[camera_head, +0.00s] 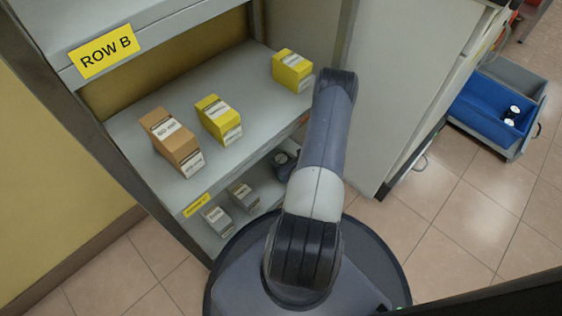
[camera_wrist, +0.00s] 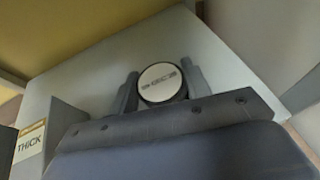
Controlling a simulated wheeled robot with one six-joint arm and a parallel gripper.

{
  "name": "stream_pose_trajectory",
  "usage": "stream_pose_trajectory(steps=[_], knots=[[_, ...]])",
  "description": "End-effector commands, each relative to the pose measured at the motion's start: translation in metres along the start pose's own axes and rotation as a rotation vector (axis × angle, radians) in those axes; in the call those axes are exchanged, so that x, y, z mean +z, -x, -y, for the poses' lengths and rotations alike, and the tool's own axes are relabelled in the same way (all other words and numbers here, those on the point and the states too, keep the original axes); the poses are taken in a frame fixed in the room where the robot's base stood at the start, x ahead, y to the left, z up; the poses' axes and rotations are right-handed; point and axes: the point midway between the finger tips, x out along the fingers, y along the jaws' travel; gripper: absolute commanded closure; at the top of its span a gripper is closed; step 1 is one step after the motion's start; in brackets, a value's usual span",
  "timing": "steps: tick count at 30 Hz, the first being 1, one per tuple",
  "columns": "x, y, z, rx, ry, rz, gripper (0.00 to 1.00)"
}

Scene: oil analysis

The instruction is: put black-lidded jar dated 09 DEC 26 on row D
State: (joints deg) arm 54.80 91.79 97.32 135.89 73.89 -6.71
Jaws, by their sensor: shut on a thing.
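A jar (camera_wrist: 162,82) shows in the wrist view as a round top with a black rim and a white printed disc. The print is too blurred to read a date. My gripper (camera_wrist: 162,88) is shut on it, one dark finger on each side. Pale grey shelf surface lies around and behind the jar; I cannot tell whether the jar touches it. In the head view my gripper is at the right end of the lower shelf (camera_head: 215,237), mostly hidden by my arm. That shelf's small yellow label (camera_head: 197,205) is unreadable. No row D sign is readable.
Grey boxes (camera_head: 217,217) stand on the lower shelf; one labelled THICK (camera_wrist: 30,142) is left of my gripper. The shelf above holds a brown box (camera_head: 171,141) and yellow boxes (camera_head: 219,119), under a ROW B sign (camera_head: 104,51). A blue bin (camera_head: 490,105) holds black-and-white round items.

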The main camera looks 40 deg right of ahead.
Motion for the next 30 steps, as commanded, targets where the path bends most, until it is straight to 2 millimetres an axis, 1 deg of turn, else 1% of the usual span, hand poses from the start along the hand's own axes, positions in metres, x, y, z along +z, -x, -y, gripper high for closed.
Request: stream_pose_trajectory(steps=[1,7,11,12,18,20,26,30], knots=[[-0.0040,-0.0018,0.0001,0.000,0.000,0.001,0.82],[-0.0022,-0.0012,0.0002,0.000,0.001,0.001,0.82],[-0.0062,-0.0028,0.0002,0.000,0.001,0.001,0.82],[-0.0065,-0.0028,0.0001,0.000,0.001,0.000,0.54],[-0.0053,-0.0023,0.0001,0.000,0.001,0.000,0.37],[-0.0052,-0.0023,0.0001,0.000,0.001,0.000,0.33],[-0.0051,-0.0022,0.0001,0.000,0.001,0.000,0.33],[-0.0008,-0.0005,0.0001,0.000,0.001,0.000,0.33]])
